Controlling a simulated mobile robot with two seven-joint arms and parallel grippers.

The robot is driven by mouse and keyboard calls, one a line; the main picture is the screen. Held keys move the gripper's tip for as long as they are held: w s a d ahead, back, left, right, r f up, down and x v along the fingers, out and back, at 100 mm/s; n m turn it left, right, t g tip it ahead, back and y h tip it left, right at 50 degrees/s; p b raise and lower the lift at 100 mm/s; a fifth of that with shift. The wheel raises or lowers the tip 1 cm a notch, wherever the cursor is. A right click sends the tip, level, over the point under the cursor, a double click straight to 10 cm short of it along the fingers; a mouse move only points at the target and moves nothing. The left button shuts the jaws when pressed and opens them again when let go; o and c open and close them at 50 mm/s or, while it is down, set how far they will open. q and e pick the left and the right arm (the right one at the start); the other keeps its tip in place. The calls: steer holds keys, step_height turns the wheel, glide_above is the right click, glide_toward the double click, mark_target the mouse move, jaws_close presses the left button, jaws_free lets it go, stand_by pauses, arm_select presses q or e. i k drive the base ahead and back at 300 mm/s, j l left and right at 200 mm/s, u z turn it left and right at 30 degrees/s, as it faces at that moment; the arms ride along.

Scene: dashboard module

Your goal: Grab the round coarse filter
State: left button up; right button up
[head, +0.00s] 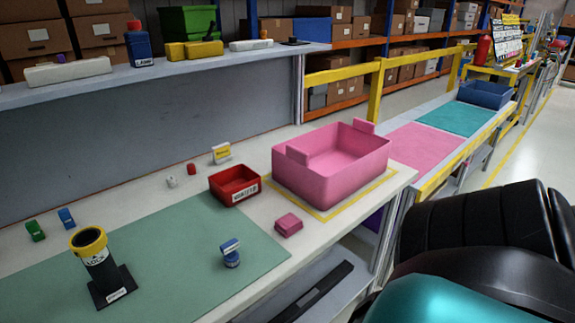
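No part in the head view can be surely identified as the round coarse filter. A small round blue part (231,254) with a pale label stands on the green mat (175,262) near its right corner. A black cylinder with a yellow rim (96,258) stands upright on a black base plate at the left of the mat. Neither of my grippers shows. A large black and teal shape fills the lower right, seemingly part of my own body, and hides the floor there.
A pink bin (335,178) stands in a yellow outline on the right of the bench. A red tray (233,190) and a small pink block (288,225) sit nearby. Small green (36,231) and blue (66,218) blocks lie at the left. The middle of the mat is clear.

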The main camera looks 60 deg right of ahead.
mark_target(231, 258)
steer(key=z, duration=1.3)
